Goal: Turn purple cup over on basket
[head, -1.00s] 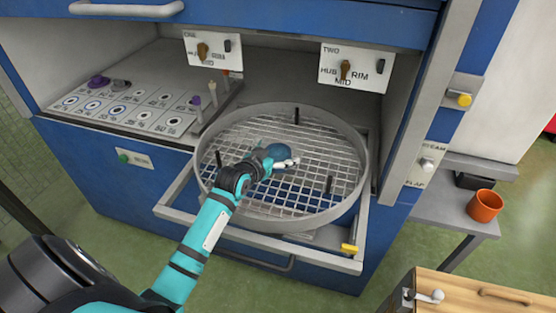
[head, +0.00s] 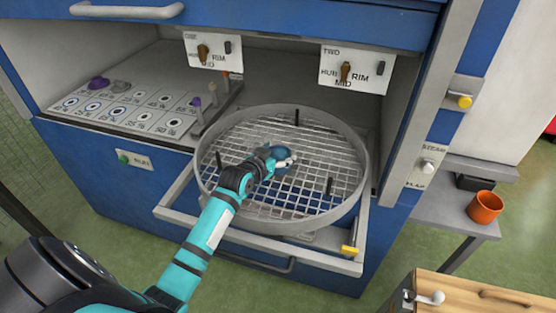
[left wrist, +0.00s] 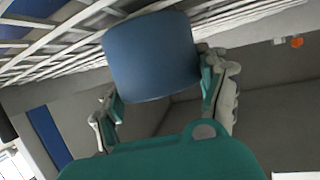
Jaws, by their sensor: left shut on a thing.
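A blue cup (head: 283,151) is over the round wire basket (head: 205,178), near its middle. I see no purple cup. My left gripper (head: 280,163) reaches in over the mesh and is shut on the blue cup. In the left wrist view the blue cup (left wrist: 150,58) sits between the two fingers, with the mesh (left wrist: 50,50) close beside it. I cannot tell which way the mouth faces or whether the cup touches the mesh. My right gripper is not in view.
Black posts (head: 328,185) stand up inside the basket. It rests in a pulled-out frame with a yellow tab (head: 349,250). A panel with a purple knob (head: 98,83) lies left. An orange cup (head: 485,207) stands on a side shelf, above a wooden cabinet (head: 480,295).

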